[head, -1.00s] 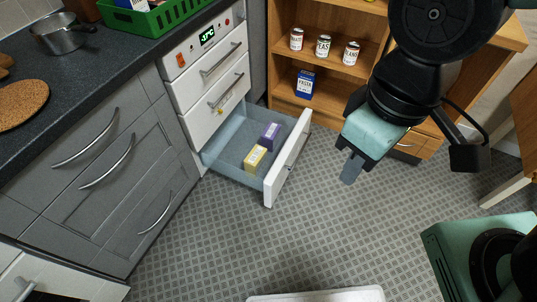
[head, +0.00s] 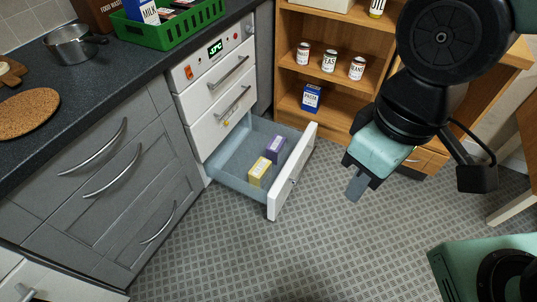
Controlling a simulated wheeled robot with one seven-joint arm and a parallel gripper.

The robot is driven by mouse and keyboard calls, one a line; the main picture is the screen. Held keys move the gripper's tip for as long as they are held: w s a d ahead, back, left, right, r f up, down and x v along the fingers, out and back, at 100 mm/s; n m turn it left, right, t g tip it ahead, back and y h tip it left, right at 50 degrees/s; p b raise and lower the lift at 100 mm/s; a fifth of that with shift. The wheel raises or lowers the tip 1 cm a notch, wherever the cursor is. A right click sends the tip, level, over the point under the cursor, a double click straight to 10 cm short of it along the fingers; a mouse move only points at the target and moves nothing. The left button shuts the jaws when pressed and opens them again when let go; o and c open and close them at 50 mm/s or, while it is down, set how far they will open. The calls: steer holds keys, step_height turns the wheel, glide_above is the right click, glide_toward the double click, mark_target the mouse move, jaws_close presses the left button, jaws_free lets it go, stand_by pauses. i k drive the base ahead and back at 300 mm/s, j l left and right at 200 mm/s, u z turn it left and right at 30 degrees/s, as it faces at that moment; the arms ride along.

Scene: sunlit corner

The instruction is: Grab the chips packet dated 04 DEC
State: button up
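A yellow box (head: 260,171) and a purple box (head: 275,149) lie in the open bottom drawer (head: 236,181) of the white appliance. Their labels are too small to read, so I cannot tell which is a chips packet, and no date shows. My gripper (head: 357,187) hangs to the right of the drawer, apart from it and from the boxes. It points down and to the left. Only one grey finger shows clearly, so its opening cannot be judged.
A wooden shelf (head: 345,84) holds several white cans and a blue pasta box (head: 311,98). On the dark counter stand a green basket (head: 165,33) of packages, a metal pot (head: 70,45) and a cork mat (head: 24,113). Tiled floor (head: 265,255) before the drawer is clear.

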mark_target(260, 175)
steer(key=i+l+u, duration=0.1)
steer(key=i+u, duration=0.15)
steer(key=i, duration=0.2)
steer(key=i+l+u, duration=0.15)
steer(key=i+u, duration=0.15)
steer(key=i, duration=0.15)
steer(key=i+l+u, duration=0.25)
steer(key=i, duration=0.2)
